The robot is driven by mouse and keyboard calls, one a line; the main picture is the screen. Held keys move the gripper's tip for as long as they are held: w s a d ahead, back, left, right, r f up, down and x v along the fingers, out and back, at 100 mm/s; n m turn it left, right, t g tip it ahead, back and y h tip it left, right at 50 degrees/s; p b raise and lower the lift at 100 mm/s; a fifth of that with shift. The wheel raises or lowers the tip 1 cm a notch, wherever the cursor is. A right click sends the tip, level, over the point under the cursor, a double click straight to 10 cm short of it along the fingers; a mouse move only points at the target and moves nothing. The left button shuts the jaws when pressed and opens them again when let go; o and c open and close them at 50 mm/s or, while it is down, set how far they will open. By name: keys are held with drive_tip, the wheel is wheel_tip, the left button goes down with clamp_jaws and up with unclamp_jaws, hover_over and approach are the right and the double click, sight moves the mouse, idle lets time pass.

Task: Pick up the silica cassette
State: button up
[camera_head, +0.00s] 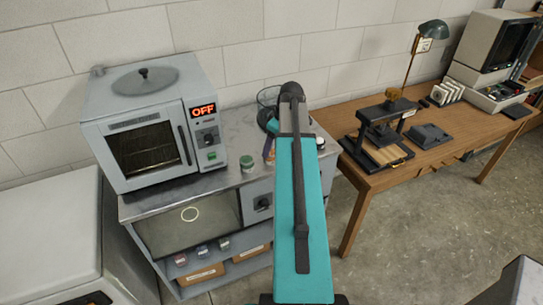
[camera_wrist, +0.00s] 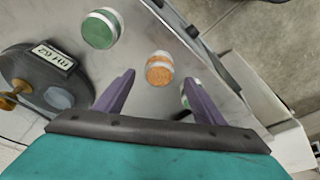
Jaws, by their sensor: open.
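A small round container with an orange speckled top and pale sides (camera_wrist: 159,70) stands on the metal bench top; it may be the silica cassette, but no label is readable. In the wrist view it shows between and slightly beyond the purple fingertips of my gripper (camera_wrist: 159,78), which is open and empty. Another small container is partly hidden behind the right finger.
A dark round device with a humidity label (camera_wrist: 52,77) lies at left in the wrist view. A grey oven reading OFF (camera_head: 150,130) stands on the metal bench (camera_head: 190,202). A wooden table (camera_head: 375,178) with a press is to the right.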

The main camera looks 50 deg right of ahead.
drive_tip(key=shift+p+x, duration=1.25)
drive_tip(key=shift+x, duration=1.1)
drive_tip(key=c, duration=1.2)
drive_tip(key=shift+r, duration=0.25)
drive_tip(key=shift+r+b, duration=1.15)
drive_tip(key=shift+r, duration=0.2)
drive_tip(key=shift+s+a+r+b, duration=0.25)
drive_tip(key=shift+s+b, duration=0.65)
drive_tip(key=shift+s, duration=1.8)
drive_tip(key=shift+s+a+r+b, duration=0.1)
drive_tip(key=shift+s+r+b, duration=0.5)
drive_tip(key=shift+s, duration=2.05)
drive_tip(key=shift+s+a+r+b, duration=0.15)
drive_tip(key=shift+s+b, duration=1)
drive_tip(key=shift+s, duration=1.55)
drive_tip(key=shift+f, duration=0.1)
